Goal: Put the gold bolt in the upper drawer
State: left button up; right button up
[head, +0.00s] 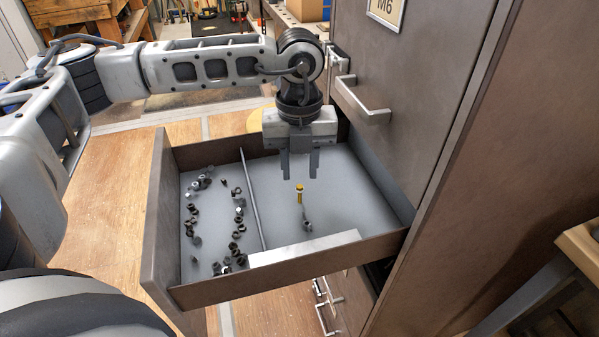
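The gold bolt (300,193) is upright in the picture, over the right compartment of the open drawer (300,259). It shows just below my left gripper (299,177), apart from the fingertips. The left gripper points down with its two fingers spread and nothing between them. I cannot tell for sure whether the bolt touches the drawer floor. A small dark metal piece (307,222) lies just below the bolt in the picture. My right gripper is not in view.
A thin divider (252,200) splits the drawer; several dark nuts and bolts (238,232) lie in its left compartment. The cabinet front (420,100) with a handle (362,103) and an M6 label (386,10) rises at the right. A workbench (85,18) stands at the back left.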

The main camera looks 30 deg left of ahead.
aim_at(299, 185)
pick_arm(q)
notch_tip(299, 185, up, 10)
dwell(0.3)
dwell(0.3)
